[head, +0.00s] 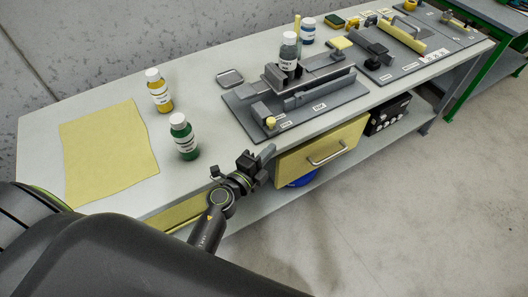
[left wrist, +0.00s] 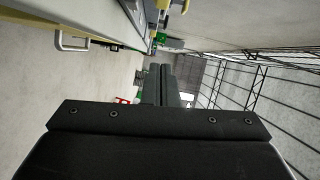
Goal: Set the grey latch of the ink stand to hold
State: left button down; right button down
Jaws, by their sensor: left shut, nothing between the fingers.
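The ink stand (head: 246,127) is a dark grey base plate with grey blocks, rails and small white labels, at the middle of the bench. A dark bottle (head: 289,52) with a white label stands upright in it. A grey block with a pale yellow knob (head: 270,122) sits at its near left end; I cannot tell for sure which grey part is the latch, or its setting. My left gripper (head: 267,153) is shut and empty, apart from the stand, at the bench's front edge. Its shut fingers show in the left wrist view (left wrist: 166,85). My right gripper is not in view.
A green bottle (head: 183,137) and a yellow bottle (head: 158,91) stand left of the stand, by a yellow sheet (head: 105,150). A small grey tray (head: 230,78) lies behind. A yellow drawer (head: 318,153) with a protruding handle is below the bench top. Another fixture board (head: 400,70) stands right.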

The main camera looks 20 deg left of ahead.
aim_at(270, 116)
pick_arm(q)
jog(key=w, duration=0.5)
jog(key=w+b, duration=0.1)
jog(key=w, duration=0.1)
jog(key=shift+w+a+f, duration=0.25)
jog(key=shift+w+f, duration=0.05)
jog(key=shift+f, duration=0.05)
jog(key=shift+w+a, duration=0.35)
jog(key=shift+a, duration=0.3)
jog(key=w+a, duration=0.2)
jog(key=a, duration=0.1)
jog(key=shift+w+a+b, duration=0.3)
jog(key=shift+w+b, duration=0.05)
jog(key=shift+w, duration=0.05)
